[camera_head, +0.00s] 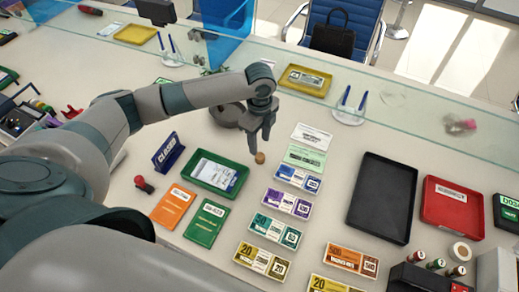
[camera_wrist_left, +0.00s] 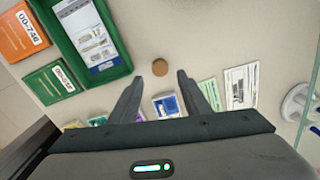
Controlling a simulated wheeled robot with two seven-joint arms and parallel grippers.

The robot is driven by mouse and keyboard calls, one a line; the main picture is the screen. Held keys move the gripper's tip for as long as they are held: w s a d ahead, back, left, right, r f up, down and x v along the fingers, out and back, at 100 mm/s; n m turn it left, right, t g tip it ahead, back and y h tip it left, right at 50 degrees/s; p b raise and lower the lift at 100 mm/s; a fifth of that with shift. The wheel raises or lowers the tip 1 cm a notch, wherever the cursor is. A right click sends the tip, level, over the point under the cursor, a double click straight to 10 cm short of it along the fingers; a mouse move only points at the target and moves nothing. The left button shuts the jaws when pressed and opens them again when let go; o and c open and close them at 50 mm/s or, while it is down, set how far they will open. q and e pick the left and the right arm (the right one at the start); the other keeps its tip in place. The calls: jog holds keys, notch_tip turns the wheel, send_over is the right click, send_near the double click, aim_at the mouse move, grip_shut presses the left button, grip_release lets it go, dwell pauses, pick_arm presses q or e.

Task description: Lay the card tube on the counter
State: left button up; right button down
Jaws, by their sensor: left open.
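The card tube (camera_head: 260,158) is a small brown cylinder on the counter (camera_head: 335,200), right of the green tray. In the left wrist view the tube (camera_wrist_left: 160,67) shows as a round brown end facing the camera, so it seems to stand upright. My left gripper (camera_head: 257,140) is open and points down just over the tube. In the wrist view the two fingertips (camera_wrist_left: 158,82) lie either side of the tube's line, with the tube a little beyond them and nothing held. My right gripper is not in view.
A green tray (camera_head: 240,184) with a paper lies left of the tube. Banded note bundles (camera_head: 287,203) lie to its right and front. A blue CLOSED sign (camera_head: 167,152) stands at left. A black tray (camera_head: 382,198) lies at right. A glass screen (camera_head: 420,101) runs behind.

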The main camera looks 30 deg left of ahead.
pick_arm(q)
jog(key=shift+r+b, duration=0.4)
jog(key=shift+r, duration=2.2)
jog(key=shift+d, duration=0.15)
